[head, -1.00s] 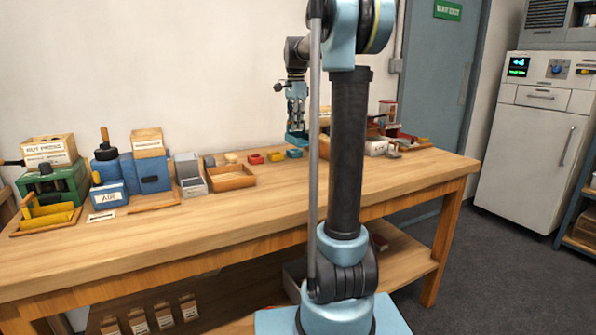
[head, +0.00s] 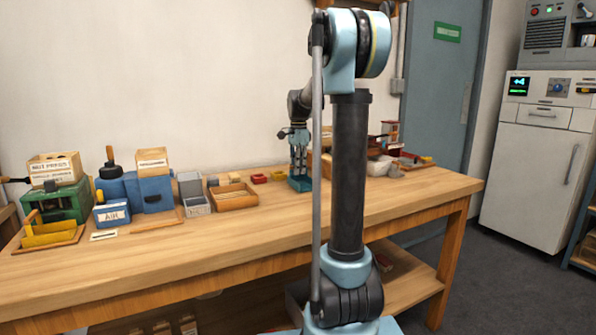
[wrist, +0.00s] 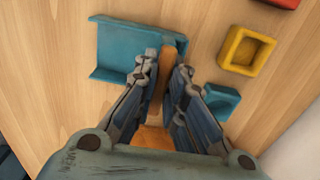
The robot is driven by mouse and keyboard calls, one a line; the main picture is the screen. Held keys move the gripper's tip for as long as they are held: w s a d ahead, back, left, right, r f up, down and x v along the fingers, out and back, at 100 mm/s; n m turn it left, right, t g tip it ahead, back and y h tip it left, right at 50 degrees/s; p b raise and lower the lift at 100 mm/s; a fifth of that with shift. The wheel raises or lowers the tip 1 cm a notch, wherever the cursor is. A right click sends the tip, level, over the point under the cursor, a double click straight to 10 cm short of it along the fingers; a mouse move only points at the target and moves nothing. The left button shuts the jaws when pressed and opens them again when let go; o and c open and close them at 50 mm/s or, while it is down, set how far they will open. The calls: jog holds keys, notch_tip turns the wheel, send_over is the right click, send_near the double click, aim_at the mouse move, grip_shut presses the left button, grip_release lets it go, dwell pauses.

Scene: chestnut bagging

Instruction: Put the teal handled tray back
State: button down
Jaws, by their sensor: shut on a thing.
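The teal handled tray (wrist: 115,45) lies to the left of my jaws in the wrist view, with its orange-brown wooden handle (wrist: 167,65) between the fingers. My gripper (wrist: 166,75) is shut on that handle. In the head view my gripper (head: 299,160) points down over the back of the bench, and the teal tray (head: 300,184) is under its fingertips. The tray is at or very near the bench top; I cannot tell whether it touches. My arm hides part of the area to its right.
A small teal tray (wrist: 220,102), a yellow one (wrist: 246,50) and a red one (wrist: 280,2) stand close to the right of my gripper in the wrist view. A wooden box (head: 232,197) stands further left on the bench (head: 200,255). The bench's front is clear.

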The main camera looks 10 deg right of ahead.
jog(key=shift+f, duration=0.2)
jog(key=c, duration=1.7)
grip_release()
jog(key=shift+o, duration=0.2)
notch_tip(320, 180, up, 12)
